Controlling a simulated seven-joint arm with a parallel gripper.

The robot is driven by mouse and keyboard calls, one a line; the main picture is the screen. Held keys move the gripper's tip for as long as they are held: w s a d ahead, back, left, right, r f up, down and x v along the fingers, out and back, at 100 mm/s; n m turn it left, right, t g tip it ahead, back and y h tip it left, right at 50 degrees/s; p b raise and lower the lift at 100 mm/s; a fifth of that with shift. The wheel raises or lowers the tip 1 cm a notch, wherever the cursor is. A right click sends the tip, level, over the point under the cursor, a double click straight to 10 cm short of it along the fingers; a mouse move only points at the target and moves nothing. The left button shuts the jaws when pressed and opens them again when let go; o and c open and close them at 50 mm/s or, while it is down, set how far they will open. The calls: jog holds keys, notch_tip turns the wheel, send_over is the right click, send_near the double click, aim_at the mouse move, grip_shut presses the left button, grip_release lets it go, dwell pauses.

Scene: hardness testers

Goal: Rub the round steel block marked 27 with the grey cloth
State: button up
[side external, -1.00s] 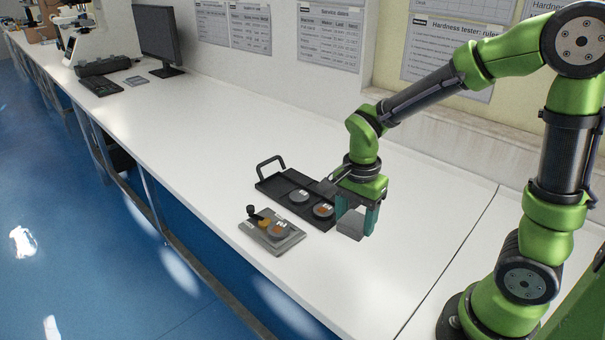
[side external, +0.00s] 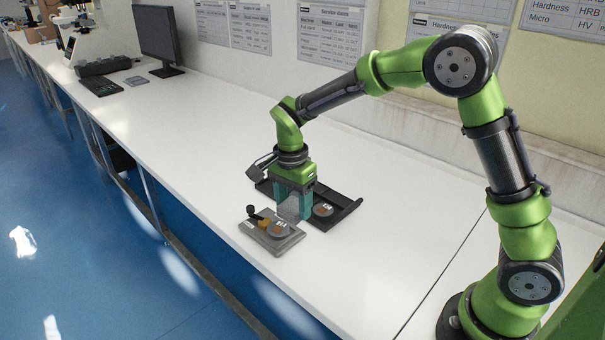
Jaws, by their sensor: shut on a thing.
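My gripper (side external: 293,209) is shut on the grey cloth (side external: 290,208), which hangs between its teal fingers. It is over the black tray (side external: 345,208), at the side facing the grey clamp plate (side external: 259,235). One round steel block (side external: 323,210) lies in the tray, just right of the gripper. Another round steel block (side external: 278,230) sits on the clamp plate, in front of and slightly left of the cloth. A further block in the tray is hidden behind the gripper. The marks on the blocks are too small to read surely. I cannot tell whether the cloth touches anything.
The clamp plate carries a black knob (side external: 251,210) and an orange part (side external: 265,222) beside its block. The white bench (side external: 190,140) is clear to the left and right. A monitor (side external: 158,35) and keyboard (side external: 101,87) stand far left. The bench's front edge is close to the clamp plate.

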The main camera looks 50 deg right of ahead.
aim_at(285, 233)
jog(key=shift+w+a+r, duration=0.2)
jog(key=shift+w+r, duration=0.1)
jog(key=shift+w, duration=0.3)
jog(key=shift+w+a+r, duration=0.15)
jog(key=shift+w+r, duration=0.1)
jog(key=shift+w, duration=0.35)
jog(key=shift+w+r, duration=0.1)
jog(key=shift+r, duration=0.1)
jog(key=shift+f, duration=3.4)
jog(key=shift+w+a+f, duration=0.15)
jog(key=shift+w+f, duration=0.25)
jog(key=shift+f, duration=0.3)
jog(key=shift+c, duration=0.4)
jog(key=shift+w+a, duration=0.2)
jog(key=shift+w, duration=0.55)
jog(key=shift+w+a, duration=0.2)
jog(key=shift+w, duration=0.5)
jog(key=shift+s+d, duration=0.25)
jog(key=shift+s, duration=0.65)
jog(key=shift+s+d, duration=0.2)
jog(key=shift+s, duration=0.65)
jog(key=shift+s+d+r, duration=0.1)
jog(key=shift+s+r, duration=0.05)
jog(key=shift+s, duration=0.1)
jog(key=shift+r, duration=4)
